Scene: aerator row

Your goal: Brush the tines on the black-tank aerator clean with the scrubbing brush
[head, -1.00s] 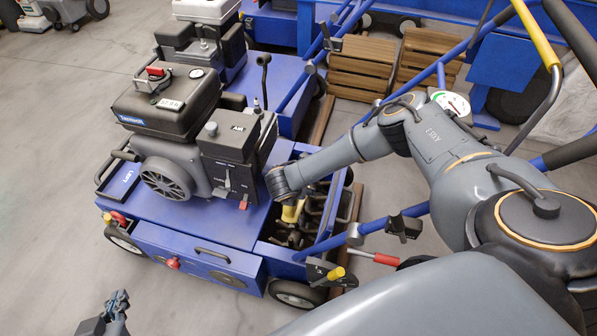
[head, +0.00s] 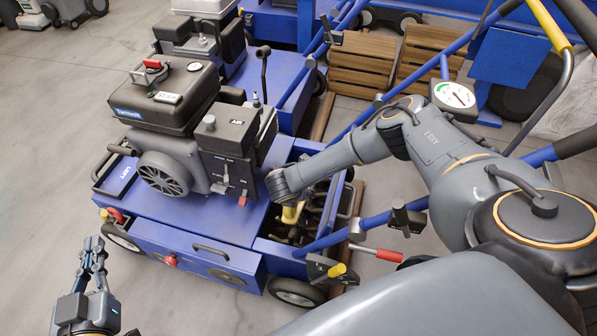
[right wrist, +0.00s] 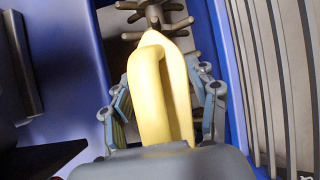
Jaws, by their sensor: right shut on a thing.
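The black-tank aerator (head: 165,100) stands in the foreground, with a blue deck and an open bay at its right end. Brown, dirty-looking tines (head: 318,205) show inside the bay; some also show at the top of the right wrist view (right wrist: 155,14). My right gripper (right wrist: 163,100) is shut on the yellow handle of the scrubbing brush (right wrist: 150,90). In the head view, the yellow brush (head: 291,214) shows below my right wrist, in the bay. Its bristles are hidden. My left gripper (head: 93,243) is raised, empty, left of the aerator; its finger gap is unclear.
A blue handlebar (head: 385,218) slopes along the right side of the bay, near a red-handled lever (head: 372,254). Another blue aerator (head: 290,75) stands behind.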

